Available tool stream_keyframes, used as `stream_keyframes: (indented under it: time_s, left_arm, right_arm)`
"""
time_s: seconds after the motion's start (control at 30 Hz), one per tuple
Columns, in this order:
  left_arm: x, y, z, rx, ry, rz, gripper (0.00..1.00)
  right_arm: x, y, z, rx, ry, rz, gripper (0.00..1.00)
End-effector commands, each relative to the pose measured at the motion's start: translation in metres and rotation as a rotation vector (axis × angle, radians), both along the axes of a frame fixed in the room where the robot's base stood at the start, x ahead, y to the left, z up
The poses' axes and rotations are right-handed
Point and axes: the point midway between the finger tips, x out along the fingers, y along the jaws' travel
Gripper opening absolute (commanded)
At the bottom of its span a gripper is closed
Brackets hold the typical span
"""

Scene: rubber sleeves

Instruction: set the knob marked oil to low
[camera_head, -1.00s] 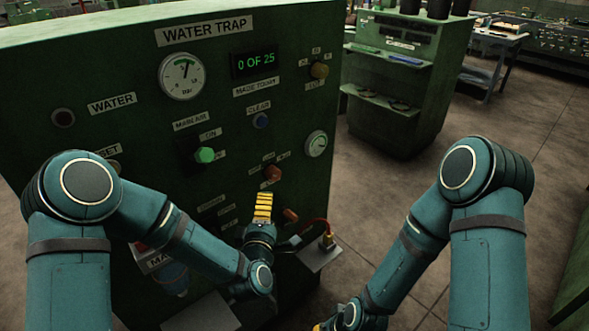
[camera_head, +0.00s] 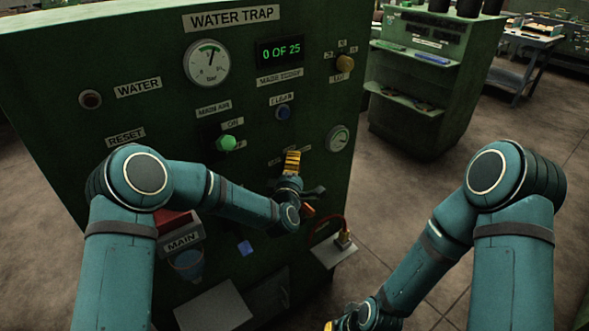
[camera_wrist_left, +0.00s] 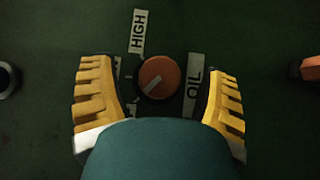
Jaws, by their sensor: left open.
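The oil knob (camera_wrist_left: 159,77) is a round orange-brown knob with a pale pointer line, seen in the left wrist view. Its line points to the lower left of that picture. The OIL label (camera_wrist_left: 193,97) is to its right and the HIGH label (camera_wrist_left: 138,32) above it. A label at the left (camera_wrist_left: 116,72) is partly covered by a finger, and another below left is mostly hidden. My left gripper (camera_wrist_left: 160,98) is open, its yellow fingers on either side of the knob and apart from it. In the head view the left gripper (camera_head: 291,164) covers the knob. My right gripper (camera_head: 330,326) barely shows at the bottom edge.
Another orange knob (camera_wrist_left: 309,68) is at the wrist view's right edge. A shelf with a red hose (camera_head: 335,250) juts out low.

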Motion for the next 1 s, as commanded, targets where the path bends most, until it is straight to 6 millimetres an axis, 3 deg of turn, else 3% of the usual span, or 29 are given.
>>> stream_keyframes:
  time_s: [0.4,0.6,1.0]
  left_arm:
    - [0.0069,-0.0012,-0.0001,0.000,0.001,0.000,0.76]
    - [0.0068,-0.0011,-0.0001,0.000,0.000,0.000,0.06]
    - [0.0071,-0.0008,0.0014,0.015,0.010,0.001,0.05]
  right_arm:
    - [0.0003,0.0000,-0.0006,0.000,-0.001,0.000,0.00]
    - [0.0002,0.0000,-0.0006,0.000,-0.001,0.000,0.00]
    - [-0.0002,0.0000,0.0015,0.000,0.000,0.000,0.00]
